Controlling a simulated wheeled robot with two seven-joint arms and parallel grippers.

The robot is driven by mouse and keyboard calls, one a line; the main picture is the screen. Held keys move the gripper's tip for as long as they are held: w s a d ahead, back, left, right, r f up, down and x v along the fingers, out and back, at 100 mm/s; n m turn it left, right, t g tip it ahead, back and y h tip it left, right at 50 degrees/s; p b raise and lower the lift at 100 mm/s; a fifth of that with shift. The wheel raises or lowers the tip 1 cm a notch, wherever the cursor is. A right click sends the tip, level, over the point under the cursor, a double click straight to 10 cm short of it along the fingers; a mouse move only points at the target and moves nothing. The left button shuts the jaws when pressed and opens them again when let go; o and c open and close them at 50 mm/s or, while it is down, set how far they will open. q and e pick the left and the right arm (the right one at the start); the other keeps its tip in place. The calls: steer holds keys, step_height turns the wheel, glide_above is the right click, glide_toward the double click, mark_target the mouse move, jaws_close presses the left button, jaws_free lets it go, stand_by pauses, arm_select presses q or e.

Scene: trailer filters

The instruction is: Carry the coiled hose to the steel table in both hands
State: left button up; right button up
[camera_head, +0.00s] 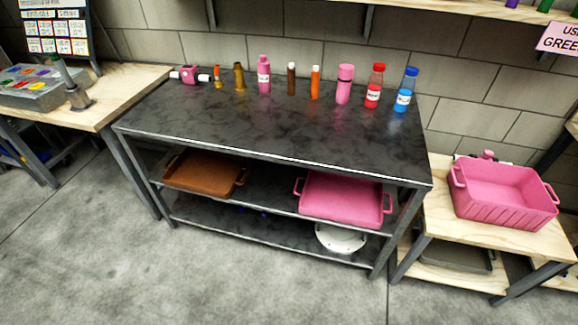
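The steel table (250,135) stands in the middle of the head view, with a dark mottled top and two shelves below. Bottles and small parts line its back edge, and the front of its top is bare. I cannot make out a coiled hose anywhere in this view. Neither of my grippers is in view.
The lower shelves hold a brown tray (205,172), a pink tray (342,200) and a white round object (341,238). A pink crate (505,195) sits on a low wooden table at right. A wooden bench (125,85) stands at left. The floor in front is clear.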

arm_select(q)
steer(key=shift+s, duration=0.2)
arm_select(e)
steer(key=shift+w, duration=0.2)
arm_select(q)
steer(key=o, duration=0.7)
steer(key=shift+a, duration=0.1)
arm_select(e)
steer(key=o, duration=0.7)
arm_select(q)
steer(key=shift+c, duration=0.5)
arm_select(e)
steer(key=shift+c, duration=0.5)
